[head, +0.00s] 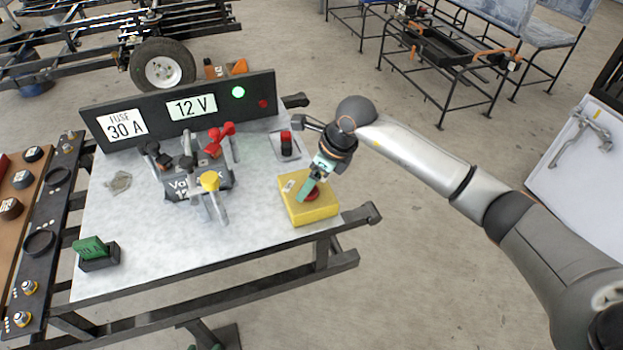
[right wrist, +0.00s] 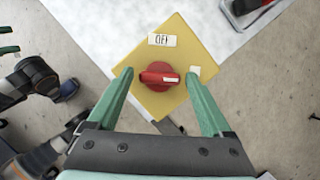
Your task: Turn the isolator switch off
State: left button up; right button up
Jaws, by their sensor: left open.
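The isolator switch is a yellow box (head: 322,213) at the table's right front corner, with a red knob (right wrist: 158,76). In the right wrist view, an OFF label (right wrist: 163,40) lies above the knob and a second label (right wrist: 195,71), unreadable, to its right. The knob's white mark points right, towards the second label. My right gripper (right wrist: 162,75) is open, its green fingers on either side of the knob with small gaps. In the head view one of its fingers hides part of the knob. My left gripper (right wrist: 8,40) shows partly at the right wrist view's left edge, empty.
A dark panel (head: 150,128) reads FUSE 30 A and 12 V, with a lit green lamp (head: 238,92). A smaller red switch (head: 286,140) and a cluster of clamps (head: 190,175) stand nearby. A green piece (head: 90,247) sits in a black holder at left.

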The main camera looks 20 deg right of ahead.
jog(key=c, duration=1.1)
pick_arm(q)
jog(key=shift+f, duration=0.1)
pick_arm(e)
jog(key=shift+c, duration=0.2)
